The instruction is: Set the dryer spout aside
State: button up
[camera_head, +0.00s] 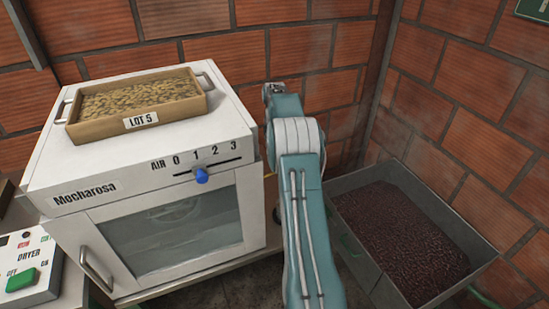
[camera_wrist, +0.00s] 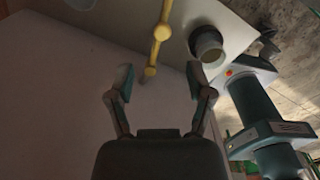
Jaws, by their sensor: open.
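In the head view the white Mocharosa dryer (camera_head: 75,165) stands left of my arm. The spout and my fingers cannot be made out there.
A wooden tray marked LOT 5 (camera_head: 95,133), full of beans, rests on the dryer. A blue slider knob (camera_head: 201,175) is on its front. A control box with a green switch (camera_head: 22,279) is at lower left. A grey bin (camera_head: 352,262) of dark beans stands right, by brick walls.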

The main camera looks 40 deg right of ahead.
jog(key=shift+r, duration=1.7)
jog(key=shift+s, duration=0.1)
